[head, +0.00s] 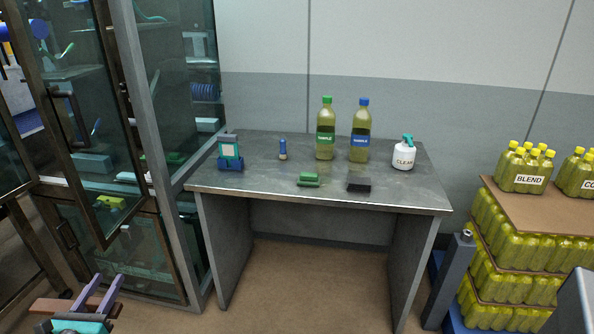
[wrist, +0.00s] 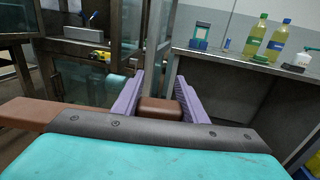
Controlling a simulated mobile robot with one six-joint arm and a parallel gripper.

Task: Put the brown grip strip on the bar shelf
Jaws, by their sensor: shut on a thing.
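My gripper (wrist: 160,88) shows two purple fingers in the wrist view, closed on a brown block (wrist: 160,108), which I take to be the brown grip strip. My gripper (head: 112,282) also shows at the lower left of the head view, low in front of the glass cabinet and left of the table. More brown shows left of my gripper in the wrist view; I cannot tell whether it belongs to the strip. The glass cabinet (head: 158,120) has several shelves with parts on them. I cannot tell which is the bar shelf.
Stacked yellow-capped bottles (head: 520,230) stand at right. An open glass door (head: 85,110) hangs at left. Floor before the table is clear.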

